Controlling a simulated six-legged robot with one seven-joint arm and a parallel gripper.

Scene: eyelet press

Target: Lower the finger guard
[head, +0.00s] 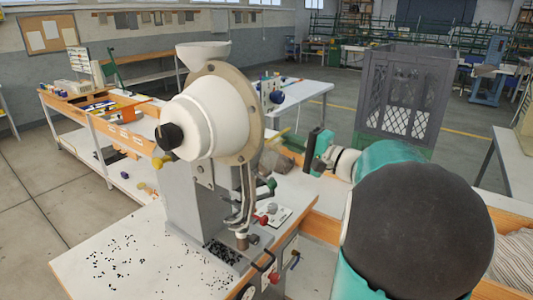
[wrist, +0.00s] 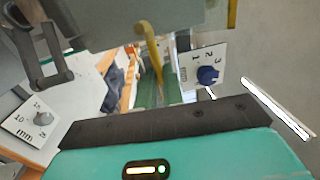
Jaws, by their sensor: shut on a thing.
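The eyelet press (head: 183,195) stands on a white bench, with a pale drum (head: 215,115), a funnel on top and a black knob at the left. The curved metal parts of its finger guard (head: 246,195) seem to stand at its front, above the die; the outline is unclear. My gripper (head: 318,152) is at the right of the press in the head view. In the wrist view its dark bar and teal body fill the bottom. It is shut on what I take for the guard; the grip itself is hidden. A dark bracket (wrist: 45,60) shows at upper left.
A dial plate with a blue knob (wrist: 208,75) and another with a grey knob (wrist: 42,118) show in the wrist view. Small dark eyelets (head: 125,262) lie scattered on the bench. A grey crate (head: 405,95) stands behind my arm. Open floor lies at the left.

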